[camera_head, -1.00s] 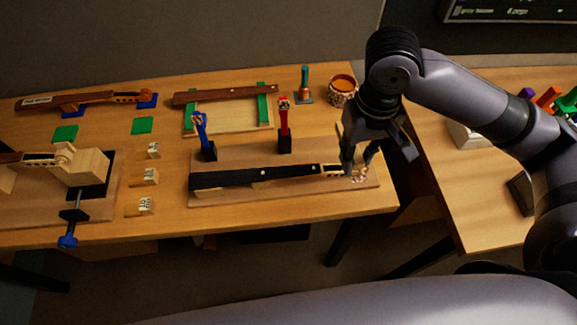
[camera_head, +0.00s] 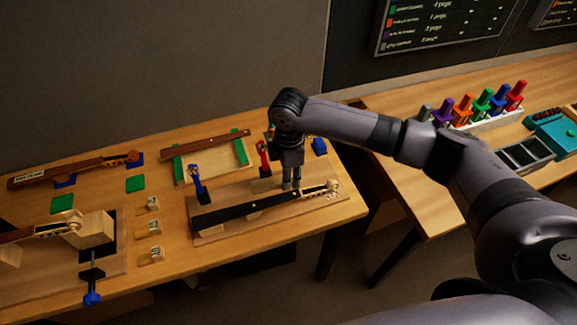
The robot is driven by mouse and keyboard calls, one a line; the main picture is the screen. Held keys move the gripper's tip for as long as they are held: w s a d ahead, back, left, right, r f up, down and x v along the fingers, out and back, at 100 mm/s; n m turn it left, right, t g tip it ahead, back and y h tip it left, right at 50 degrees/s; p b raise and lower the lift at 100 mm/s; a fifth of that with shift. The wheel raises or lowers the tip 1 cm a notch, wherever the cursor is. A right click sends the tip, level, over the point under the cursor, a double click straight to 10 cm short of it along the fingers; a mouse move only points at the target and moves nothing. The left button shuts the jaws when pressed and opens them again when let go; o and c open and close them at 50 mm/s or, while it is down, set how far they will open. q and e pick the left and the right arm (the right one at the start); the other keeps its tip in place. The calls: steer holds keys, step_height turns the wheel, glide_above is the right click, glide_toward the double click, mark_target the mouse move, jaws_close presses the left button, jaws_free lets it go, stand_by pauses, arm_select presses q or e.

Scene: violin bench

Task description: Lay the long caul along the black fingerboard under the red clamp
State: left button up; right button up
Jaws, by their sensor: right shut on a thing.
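The black fingerboard (camera_head: 240,208) lies on a violin neck on a wooden board (camera_head: 212,238) near the front of the bench. The red clamp (camera_head: 263,158) stands upright behind it, partly covered by my wrist. My right gripper (camera_head: 291,184) points down just behind the fingerboard, right of the red clamp. It is shut on a pale wooden strip, seemingly the long caul (camera_head: 265,185), which reaches left from the fingers below the red clamp. Whether the caul touches the fingerboard cannot be told. My left gripper is not in view.
A blue clamp (camera_head: 197,180) stands left of the red one. Several small labelled blocks (camera_head: 154,227) lie to the left, beside another clamped neck (camera_head: 45,231). A blue block (camera_head: 319,146) is behind my wrist. Coloured clamps (camera_head: 482,103) stand on the right-hand table, beyond a gap.

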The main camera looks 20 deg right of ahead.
mark_target(289, 195)
steer(key=shift+w+n, duration=0.2)
steer(key=shift+n, duration=0.1)
steer(key=shift+w+d+f, duration=0.1)
steer(key=shift+f, duration=0.1)
steer(key=shift+r, duration=0.1)
steer(key=shift+p, duration=0.65)
steer(key=shift+d+f+b, duration=0.1)
steer(key=shift+f+b, duration=0.25)
steer(key=shift+f, duration=0.15)
step_height(289, 195, down, 3)
steer(key=shift+f+b, duration=0.15)
steer(key=shift+b, duration=0.45)
steer(key=shift+f+b, duration=0.65)
steer(key=shift+f, duration=0.65)
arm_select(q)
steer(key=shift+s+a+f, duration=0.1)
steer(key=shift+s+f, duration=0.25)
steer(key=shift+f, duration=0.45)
